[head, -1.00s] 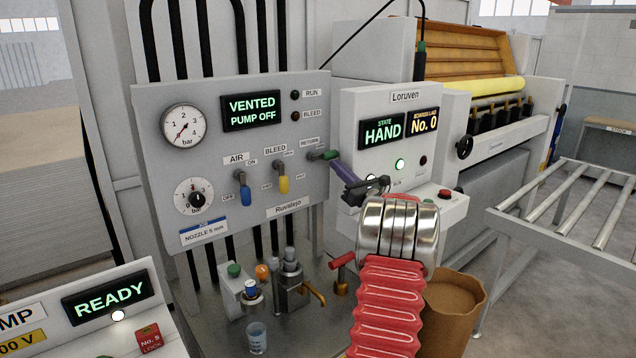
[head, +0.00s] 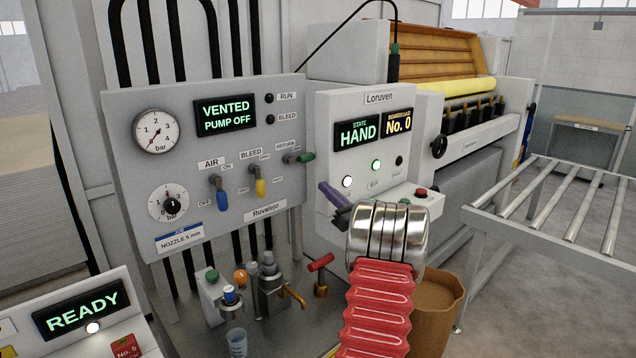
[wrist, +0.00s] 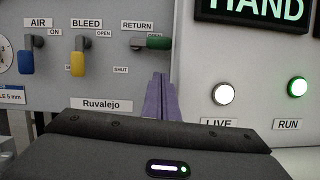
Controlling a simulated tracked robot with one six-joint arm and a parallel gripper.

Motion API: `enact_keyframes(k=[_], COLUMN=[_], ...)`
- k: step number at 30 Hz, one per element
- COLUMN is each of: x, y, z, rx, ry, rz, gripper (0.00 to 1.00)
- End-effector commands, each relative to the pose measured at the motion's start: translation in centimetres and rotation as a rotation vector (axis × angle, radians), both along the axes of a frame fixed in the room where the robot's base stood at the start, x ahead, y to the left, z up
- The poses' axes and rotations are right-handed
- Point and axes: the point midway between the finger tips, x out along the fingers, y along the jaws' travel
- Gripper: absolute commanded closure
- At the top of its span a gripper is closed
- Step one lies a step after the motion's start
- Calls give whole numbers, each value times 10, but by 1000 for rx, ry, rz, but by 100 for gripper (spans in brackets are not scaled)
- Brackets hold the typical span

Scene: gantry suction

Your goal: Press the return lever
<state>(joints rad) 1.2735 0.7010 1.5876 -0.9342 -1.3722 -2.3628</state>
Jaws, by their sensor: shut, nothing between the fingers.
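The return lever (head: 303,158) has a green handle and sits on the grey control panel (head: 130,195) under the RETURN label. Its handle points sideways to the right, and it also shows in the wrist view (wrist: 157,43). My gripper (head: 326,189) has purple fingers, pressed together with nothing between them. In the head view the fingertips are below and to the right of the lever, apart from it. In the wrist view the fingers (wrist: 160,95) point up toward the panel, with their tips just below the green handle.
The blue air lever (head: 221,198) and yellow bleed lever (head: 260,186) hang down to the left. The display (head: 225,113) reads VENTED, PUMP OFF. The Loruven box (head: 330,125) with lit buttons stands close on the right. Valve fittings (head: 268,285) are below the panel.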

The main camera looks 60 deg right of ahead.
Motion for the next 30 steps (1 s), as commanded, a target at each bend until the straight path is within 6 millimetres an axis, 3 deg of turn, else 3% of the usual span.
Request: enact_keyframes(k=[6,12,30], x=[-35,-52,-53], y=[10,16,18], z=[-12,-18,-19], rx=[3,1,0], ry=[0,1,0], rz=[-1,2,5], gripper=[100,100,100])
